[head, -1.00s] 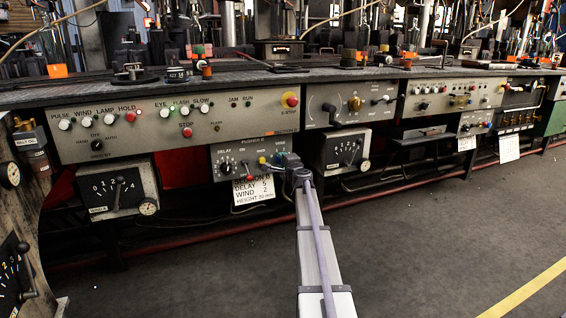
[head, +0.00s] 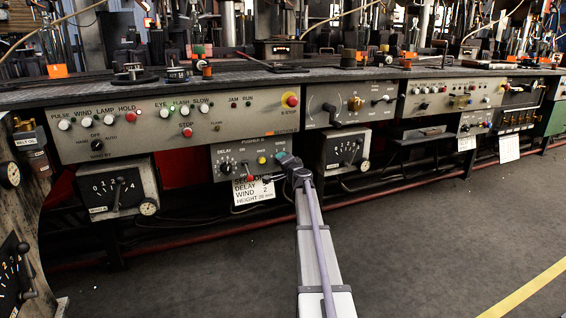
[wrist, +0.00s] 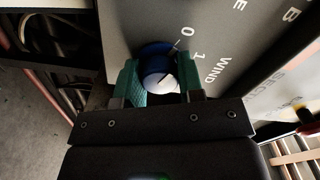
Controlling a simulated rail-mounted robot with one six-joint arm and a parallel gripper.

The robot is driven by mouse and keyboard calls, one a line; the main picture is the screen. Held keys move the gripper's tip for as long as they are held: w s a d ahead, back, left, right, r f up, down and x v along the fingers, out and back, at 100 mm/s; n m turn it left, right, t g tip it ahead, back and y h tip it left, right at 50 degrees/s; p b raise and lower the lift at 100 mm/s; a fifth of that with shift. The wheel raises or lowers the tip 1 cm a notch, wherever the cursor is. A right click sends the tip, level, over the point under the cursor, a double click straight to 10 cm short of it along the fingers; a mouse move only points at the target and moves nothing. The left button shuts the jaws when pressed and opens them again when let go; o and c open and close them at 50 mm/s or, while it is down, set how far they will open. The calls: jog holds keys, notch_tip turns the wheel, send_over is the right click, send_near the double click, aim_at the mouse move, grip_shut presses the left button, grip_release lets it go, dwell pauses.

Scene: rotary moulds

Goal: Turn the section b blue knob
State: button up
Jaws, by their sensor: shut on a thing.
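The blue knob (wrist: 156,52) is in the wrist view, with a pale, nearly white round face towards me and a dark mark on it. It sits on a grey panel beside the lettering "WIND" and the numbers 0 and 1. My gripper (wrist: 158,83) has its green fingers on both sides of the knob and is shut on it. In the head view my gripper (head: 281,158) is at the right end of the small panel (head: 228,178) under the long console, and the knob is mostly hidden there.
A yellow knob (head: 262,160) and a black delay dial (head: 226,168) are left of my gripper on the same panel. A white card (head: 254,191) hangs below. A scale box (head: 345,152) stands close on the right. The floor in front is clear.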

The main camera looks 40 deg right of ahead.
jog(key=o, duration=0.9)
jog(key=v, duration=1.1)
